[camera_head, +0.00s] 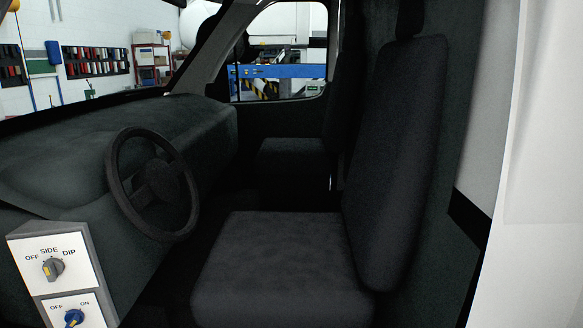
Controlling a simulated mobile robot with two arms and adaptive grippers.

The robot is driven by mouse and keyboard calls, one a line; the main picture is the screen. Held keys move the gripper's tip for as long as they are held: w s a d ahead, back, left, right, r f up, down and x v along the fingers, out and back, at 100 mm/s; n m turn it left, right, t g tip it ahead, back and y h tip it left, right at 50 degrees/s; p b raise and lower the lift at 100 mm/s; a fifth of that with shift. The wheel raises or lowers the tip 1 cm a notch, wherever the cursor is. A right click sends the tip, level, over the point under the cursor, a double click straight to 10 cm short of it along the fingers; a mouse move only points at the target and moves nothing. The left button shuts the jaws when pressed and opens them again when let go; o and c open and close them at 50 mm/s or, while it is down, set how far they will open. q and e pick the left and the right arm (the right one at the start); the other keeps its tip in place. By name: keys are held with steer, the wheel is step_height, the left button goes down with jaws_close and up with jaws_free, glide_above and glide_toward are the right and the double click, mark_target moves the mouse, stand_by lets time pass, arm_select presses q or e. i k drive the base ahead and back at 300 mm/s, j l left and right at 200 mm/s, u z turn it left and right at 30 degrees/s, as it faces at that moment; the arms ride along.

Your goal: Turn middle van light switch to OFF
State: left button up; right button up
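A white switch panel (84,244) stands at the lower left, beside the dashboard. Its upper switch is a grey knob (54,269) with a small yellow mark, under the labels OFF, SIDE and DIP. The knob is too small to tell surely which label it points at. Below it is a blue knob (74,318) under the labels OFF and ON, partly cut by the bottom edge. Anything lower on the panel is out of the frame, and I cannot tell which switch is the middle one. Neither of my grippers is in view.
A black steering wheel (112,183) is right of and behind the panel, in front of the dark dashboard (60,165). The dark driver's seat (285,262) fills the middle. A white van body edge (540,170) stands at the right. Free space lies between panel and seat.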

mark_target(53, 267)
steer(key=u, duration=1.35)
